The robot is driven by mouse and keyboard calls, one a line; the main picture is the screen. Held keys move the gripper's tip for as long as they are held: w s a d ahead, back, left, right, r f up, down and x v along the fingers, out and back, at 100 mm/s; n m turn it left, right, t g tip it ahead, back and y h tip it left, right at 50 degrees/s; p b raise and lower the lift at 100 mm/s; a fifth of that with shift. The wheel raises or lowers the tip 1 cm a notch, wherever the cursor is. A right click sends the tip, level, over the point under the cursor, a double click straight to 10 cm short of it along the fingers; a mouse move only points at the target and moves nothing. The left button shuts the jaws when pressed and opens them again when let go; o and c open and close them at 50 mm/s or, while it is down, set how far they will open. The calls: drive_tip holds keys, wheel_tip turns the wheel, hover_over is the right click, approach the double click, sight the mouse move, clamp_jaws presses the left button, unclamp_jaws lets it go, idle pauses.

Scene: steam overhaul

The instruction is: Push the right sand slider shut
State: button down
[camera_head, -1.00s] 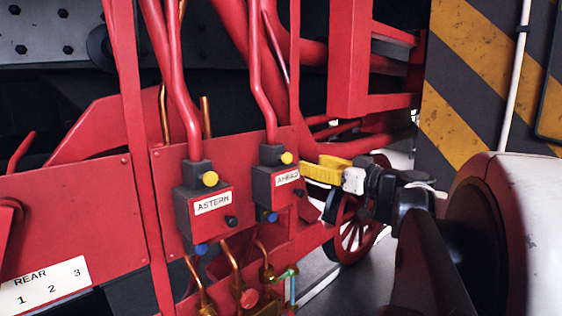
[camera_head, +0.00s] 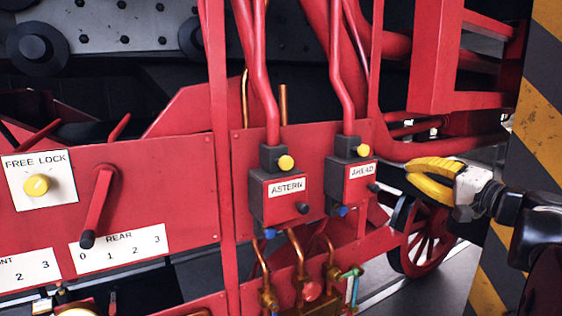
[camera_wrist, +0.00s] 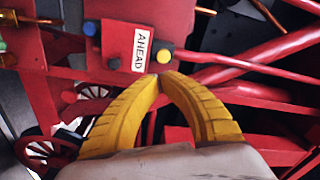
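The right box (camera_head: 345,192) is red and grey and carries the label AHEAD. It has a yellow knob (camera_head: 363,150) on top, a dark knob (camera_head: 375,187) on its right side and a blue knob (camera_head: 341,211) below. I cannot tell which part is the sand slider, or whether it is open. My gripper (camera_head: 408,172) has yellow fingers, is right of the box and looks apart from it. In the wrist view its fingertips (camera_wrist: 161,76) meet with nothing visible between them, just in front of the AHEAD box (camera_wrist: 115,45).
A similar ASTERN box (camera_head: 265,205) stands to the left. Copper pipes and brass valves (camera_head: 300,285) sit below. A red lever (camera_head: 101,205) and a FREE LOCK plate (camera_head: 50,165) are at far left. A spoked wheel (camera_head: 425,245) is behind my gripper.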

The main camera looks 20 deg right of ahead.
drive_tip(key=s+m, duration=0.1)
drive_tip(key=m, duration=0.2)
drive_tip(key=m+p, duration=0.1)
drive_tip(key=p, duration=0.2)
approach(367, 154)
drive_tip(key=w, duration=0.7)
drive_tip(key=shift+a+r, duration=0.15)
drive_tip(key=shift+a, duration=0.1)
drive_tip(key=shift+w, duration=0.65)
drive_tip(key=shift+w+r+b, duration=0.1)
drive_tip(key=shift+w+b, duration=0.35)
drive_tip(key=shift+w, duration=0.15)
drive_tip(key=shift+a, duration=0.1)
